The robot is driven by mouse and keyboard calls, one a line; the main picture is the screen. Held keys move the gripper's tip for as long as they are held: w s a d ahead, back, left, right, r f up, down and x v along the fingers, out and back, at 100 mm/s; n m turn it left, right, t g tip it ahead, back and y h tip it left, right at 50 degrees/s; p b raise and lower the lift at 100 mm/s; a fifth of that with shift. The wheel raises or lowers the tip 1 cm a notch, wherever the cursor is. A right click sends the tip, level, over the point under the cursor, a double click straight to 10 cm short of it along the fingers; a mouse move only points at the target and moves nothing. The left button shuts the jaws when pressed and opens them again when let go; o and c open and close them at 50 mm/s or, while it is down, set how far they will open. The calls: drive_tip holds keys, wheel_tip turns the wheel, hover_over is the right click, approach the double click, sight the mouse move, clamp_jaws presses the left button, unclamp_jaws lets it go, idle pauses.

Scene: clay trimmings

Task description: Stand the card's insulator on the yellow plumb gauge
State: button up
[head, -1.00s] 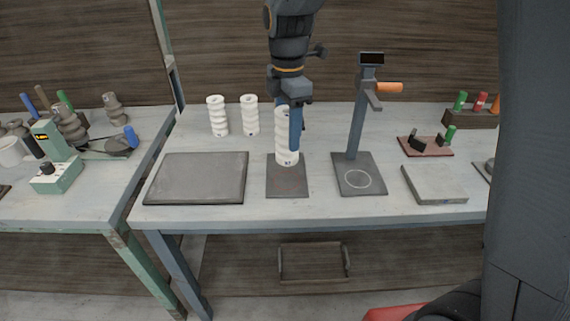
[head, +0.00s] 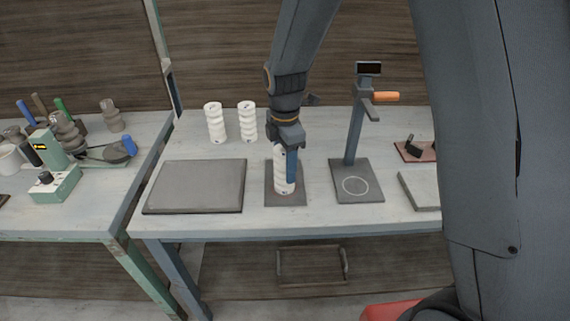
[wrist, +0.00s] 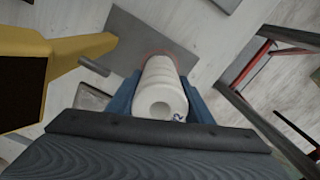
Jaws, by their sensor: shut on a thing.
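My gripper (head: 284,182) is shut on a white ribbed insulator (head: 279,160), its blue fingers on either side. The insulator also shows end-on in the wrist view (wrist: 160,92), with a hole in its top and a small dark mark. It is upright over a dark square plate (head: 297,200) with a thin red ring; whether it touches cannot be told. In the wrist view a large yellow body (wrist: 75,52) with a dark face stands close at the left, a grey peg jutting from it. No yellow gauge is clear in the head view. No card is visible.
Two more white insulators (head: 215,123) (head: 247,122) stand behind on the left. A flat grey slab (head: 195,187) lies left of the plate. A post stand (head: 355,135) with an orange handle rises close at the right, its base ring empty. A green-framed bench (head: 85,205) is at the left.

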drive_tip(key=shift+f, duration=0.3)
drive_tip(key=o, duration=1.5)
drive_tip(key=shift+r, duration=0.1)
wheel_tip(320, 180, up, 12)
drive_tip(key=b, duration=0.3)
drive_tip(key=shift+r, duration=0.1)
drive_tip(key=s+d+f+m, duration=0.4)
drive_tip(key=s+d+m, duration=0.3)
drive_tip(key=m, duration=0.4)
drive_tip(key=s+d+f+m+t, duration=0.1)
drive_tip(key=s+d+f+m, duration=0.3)
drive_tip(key=s+d+m, duration=0.3)
drive_tip(key=shift+s+d+f+m, duration=0.4)
drive_tip(key=shift+s+m, duration=0.2)
drive_tip(key=shift+m, duration=1.5)
